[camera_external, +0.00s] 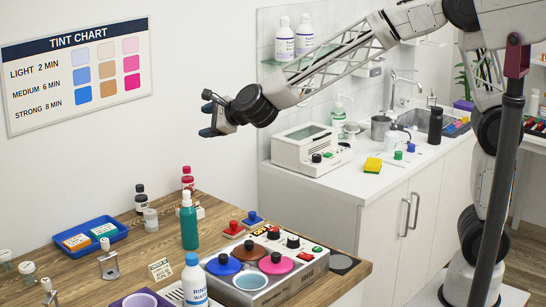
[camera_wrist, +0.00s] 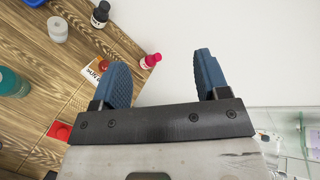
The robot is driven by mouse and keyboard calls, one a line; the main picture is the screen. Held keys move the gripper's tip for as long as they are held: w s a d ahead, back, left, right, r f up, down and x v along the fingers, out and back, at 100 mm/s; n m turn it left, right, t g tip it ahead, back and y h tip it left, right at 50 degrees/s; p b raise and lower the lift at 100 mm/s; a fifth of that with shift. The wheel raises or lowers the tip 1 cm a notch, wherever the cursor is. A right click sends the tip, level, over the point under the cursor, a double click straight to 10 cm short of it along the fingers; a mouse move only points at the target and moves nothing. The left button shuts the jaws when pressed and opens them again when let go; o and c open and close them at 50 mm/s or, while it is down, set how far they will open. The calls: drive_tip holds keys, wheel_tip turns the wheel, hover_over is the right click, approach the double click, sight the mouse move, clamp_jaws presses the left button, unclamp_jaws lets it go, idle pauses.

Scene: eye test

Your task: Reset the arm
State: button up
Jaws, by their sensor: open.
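My gripper (camera_external: 210,116) is raised in the air above the wooden table, in front of the white wall, well clear of everything on the table. In the wrist view its two blue fingers (camera_wrist: 165,82) stand wide apart with nothing between them. My arm reaches in from the upper right, past the shelf and the white counter.
The wooden table (camera_external: 130,262) holds a teal bottle (camera_external: 189,226), a rinse water bottle (camera_external: 195,282), a blue tray (camera_external: 68,247) and a device with coloured lids (camera_external: 318,262). A white counter (camera_external: 375,185) with a sink stands behind. A tint chart (camera_external: 45,103) hangs on the wall.

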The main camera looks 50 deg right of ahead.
drive_tip(key=s+d+r+n+g+y, duration=0.1)
drive_tip(key=s+d+n+g, duration=0.4)
drive_tip(key=s+d+n, duration=1.1)
drive_tip(key=s+d+f+n+g+h, duration=0.2)
drive_tip(key=s+d+f+n, duration=0.1)
drive_tip(key=s+d, duration=0.8)
drive_tip(key=s+d+f+n+g+h, duration=0.2)
drive_tip(key=s+d+f+n+g, duration=0.1)
drive_tip(key=s+d, duration=0.9)
drive_tip(key=s+f+n, duration=0.1)
drive_tip(key=s, duration=0.3)
drive_tip(key=shift+s+g, duration=0.3)
drive_tip(key=shift+s, duration=0.05)
